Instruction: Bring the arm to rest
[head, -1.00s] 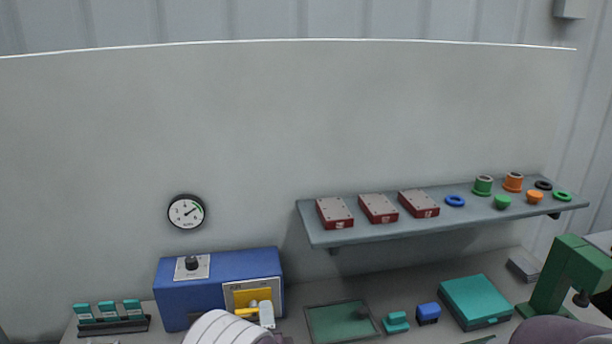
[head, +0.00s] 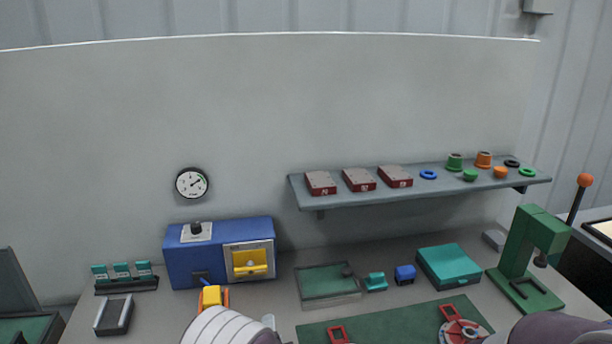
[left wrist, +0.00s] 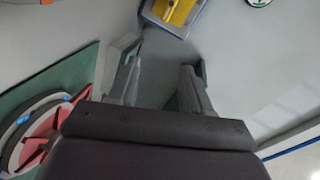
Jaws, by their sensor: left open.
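My left arm's white link (head: 222,328) comes in at the bottom of the head view, and my left gripper is mostly cut off or hidden there. In the left wrist view my left gripper (left wrist: 160,88) is open, with nothing between its fingers. A blue box (head: 218,255) with a yellow-handled front (head: 250,263) stands beyond the arm. The yellow part also shows at the top of the left wrist view (left wrist: 180,10), apart from the fingers. Part of my right arm (head: 558,329) shows at the bottom right; its gripper is out of view.
A green mat (head: 385,320) with red-handled round parts lies in front. A tray (head: 328,283), teal box (head: 449,265) and green press (head: 530,260) stand behind it. A yellow-orange object (head: 212,298) is close to my left arm. A wall shelf (head: 420,188) holds several parts.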

